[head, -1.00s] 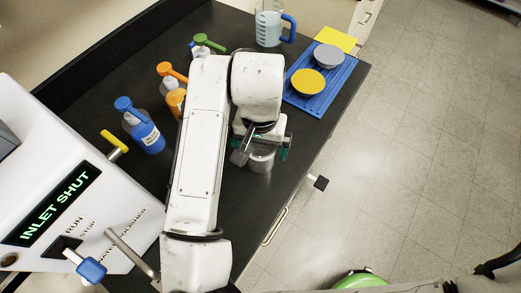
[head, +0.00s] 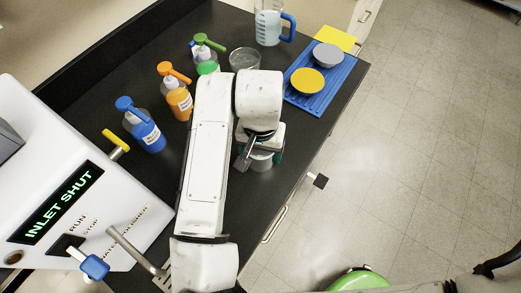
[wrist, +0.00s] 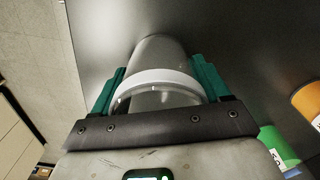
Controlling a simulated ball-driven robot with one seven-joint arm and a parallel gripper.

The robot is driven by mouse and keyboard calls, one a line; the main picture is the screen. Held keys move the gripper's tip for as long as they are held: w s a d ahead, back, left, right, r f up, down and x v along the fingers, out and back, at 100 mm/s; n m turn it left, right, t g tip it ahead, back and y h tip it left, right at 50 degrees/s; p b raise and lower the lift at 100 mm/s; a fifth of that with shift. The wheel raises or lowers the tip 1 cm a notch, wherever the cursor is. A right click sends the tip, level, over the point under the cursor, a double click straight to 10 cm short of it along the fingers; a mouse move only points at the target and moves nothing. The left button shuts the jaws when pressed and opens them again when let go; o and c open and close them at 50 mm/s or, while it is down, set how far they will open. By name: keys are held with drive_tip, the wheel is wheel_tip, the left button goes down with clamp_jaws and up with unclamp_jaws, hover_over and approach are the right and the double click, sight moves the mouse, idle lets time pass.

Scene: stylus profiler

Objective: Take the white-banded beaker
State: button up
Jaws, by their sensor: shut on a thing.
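The white-banded beaker (wrist: 156,55) is clear, with a white band around it, and fills the space between my green finger pads in the wrist view. My gripper (wrist: 158,84) is shut on it, one pad on each side. In the head view my gripper (head: 261,152) is over the front part of the dark bench, and only the lower part of the beaker (head: 261,164) shows beneath it. I cannot tell whether the beaker's base touches the bench.
Blue (head: 147,135), orange (head: 178,100) and green-topped bottles stand to the left. A clear glass vessel (head: 244,60) is behind my arm. A blue mat (head: 318,100) with two bowls and a jug (head: 268,25) are at the back. The bench's right edge is close.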

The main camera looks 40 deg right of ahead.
drive_tip(key=shift+c, duration=1)
drive_tip(key=shift+r, duration=0.1)
drive_tip(key=shift+r, duration=0.6)
drive_tip(key=s+r+b, duration=0.1)
drive_tip(key=s+r, duration=1)
drive_tip(key=s, duration=0.3)
drive_tip(key=shift+r, duration=0.3)
drive_tip(key=o, duration=0.5)
drive_tip(key=c, duration=0.9)
